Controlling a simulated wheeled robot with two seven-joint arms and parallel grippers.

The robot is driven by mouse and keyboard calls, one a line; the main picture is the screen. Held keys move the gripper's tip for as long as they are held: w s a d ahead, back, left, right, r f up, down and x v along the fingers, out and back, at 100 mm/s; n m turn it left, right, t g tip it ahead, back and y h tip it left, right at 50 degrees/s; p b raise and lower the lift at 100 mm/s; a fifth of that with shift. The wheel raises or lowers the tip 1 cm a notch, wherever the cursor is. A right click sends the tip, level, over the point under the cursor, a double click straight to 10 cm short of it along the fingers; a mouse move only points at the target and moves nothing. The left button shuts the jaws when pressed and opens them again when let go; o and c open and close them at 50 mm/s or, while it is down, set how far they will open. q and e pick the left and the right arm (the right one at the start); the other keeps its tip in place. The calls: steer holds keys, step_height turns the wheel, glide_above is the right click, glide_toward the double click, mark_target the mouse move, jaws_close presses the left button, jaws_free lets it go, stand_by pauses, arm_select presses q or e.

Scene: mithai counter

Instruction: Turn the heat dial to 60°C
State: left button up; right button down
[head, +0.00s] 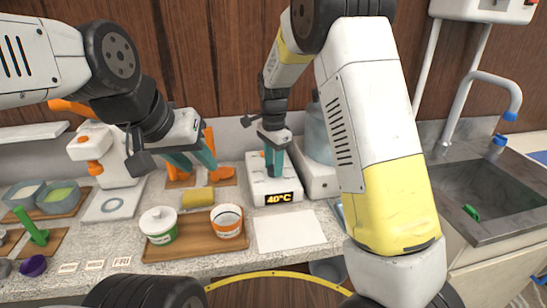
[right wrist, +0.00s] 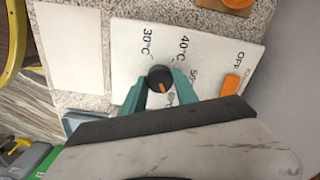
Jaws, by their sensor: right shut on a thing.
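The white heating unit (head: 257,183) stands at the back of the counter, its front display (head: 278,198) reading 40°C. Its black dial (right wrist: 160,76) shows in the right wrist view, with an orange mark on its lower side. Printed around it are OFF, 30°C, 40°C and a partly covered 50°C; another label below the dial is mostly hidden. My right gripper (right wrist: 159,88) is shut on the dial, one teal finger on each side; it also shows in the head view (head: 274,165) above the unit. My left gripper (head: 195,158) is open and empty above the counter.
An orange switch (right wrist: 230,85) sits beside OFF. A blank white sheet (head: 289,231) lies before the unit. A sink (head: 480,190) is at the right.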

steer(key=c, duration=0.9)
jaws_free()
steer(key=shift+c, duration=0.2)
steer(key=shift+r, duration=0.15)
step_height(320, 180, up, 8)
steer(key=shift+f, duration=0.2)
steer(key=s+d+r+n+t+y, duration=0.1)
steer(key=s+d+r+n+y, duration=0.15)
steer(key=s+d+r, duration=0.3)
steer(key=s+d+r+n+t, duration=0.2)
steer(key=s+d+n, duration=0.2)
steer(key=s, duration=0.6)
steer(key=s+d+r+n+t, duration=0.2)
steer(key=s+d+n+t, duration=0.1)
steer(key=s, duration=0.6)
steer(key=shift+s+d+r+n, duration=0.15)
steer(key=shift+s+d+n, duration=0.25)
steer(key=shift+d+n, duration=0.6)
